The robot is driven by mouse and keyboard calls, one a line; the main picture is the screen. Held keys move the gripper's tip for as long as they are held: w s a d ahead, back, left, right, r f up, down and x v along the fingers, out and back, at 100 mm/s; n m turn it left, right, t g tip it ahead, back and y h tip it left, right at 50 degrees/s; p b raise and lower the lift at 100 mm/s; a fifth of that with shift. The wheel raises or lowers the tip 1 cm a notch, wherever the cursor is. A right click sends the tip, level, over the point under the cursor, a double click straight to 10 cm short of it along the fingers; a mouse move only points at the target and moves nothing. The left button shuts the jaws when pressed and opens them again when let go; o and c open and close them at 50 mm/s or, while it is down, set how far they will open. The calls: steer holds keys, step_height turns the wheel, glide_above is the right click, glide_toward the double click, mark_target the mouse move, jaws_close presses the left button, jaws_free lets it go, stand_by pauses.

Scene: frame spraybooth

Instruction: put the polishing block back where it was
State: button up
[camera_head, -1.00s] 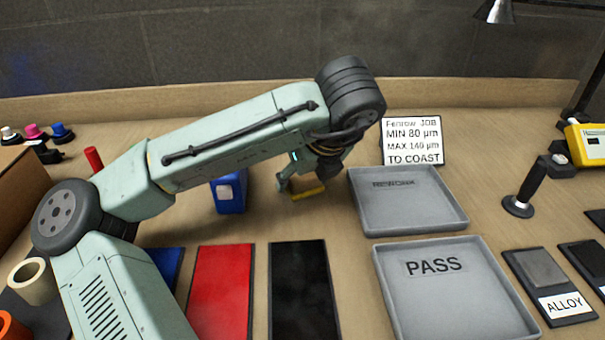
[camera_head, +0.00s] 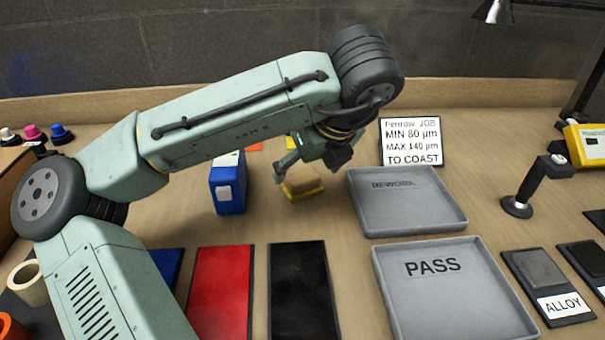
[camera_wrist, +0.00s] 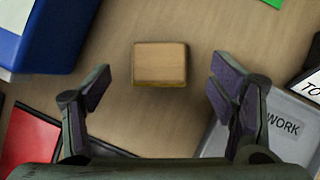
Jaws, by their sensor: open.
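The polishing block (camera_head: 302,184), tan on top with a yellow lower part, rests on the wooden bench between the blue box and the REWORK tray. In the wrist view the block (camera_wrist: 160,64) lies flat, centred ahead of the jaws with nothing touching it. My gripper (camera_head: 312,163) is above and just behind the block in the head view. In the wrist view my gripper (camera_wrist: 159,82) is open and empty, its two dark fingers spread wide on either side of the block's line.
The blue box (camera_head: 228,184) stands just left of the block. The REWORK tray (camera_head: 455,222) is to the right, with the PASS tray (camera_head: 380,270) in front. Red (camera_head: 221,290) and black (camera_head: 303,290) panels lie nearer. A job sign (camera_head: 411,142) stands behind.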

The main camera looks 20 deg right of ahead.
steer(key=v, duration=0.8)
steer(key=shift+f, duration=0.1)
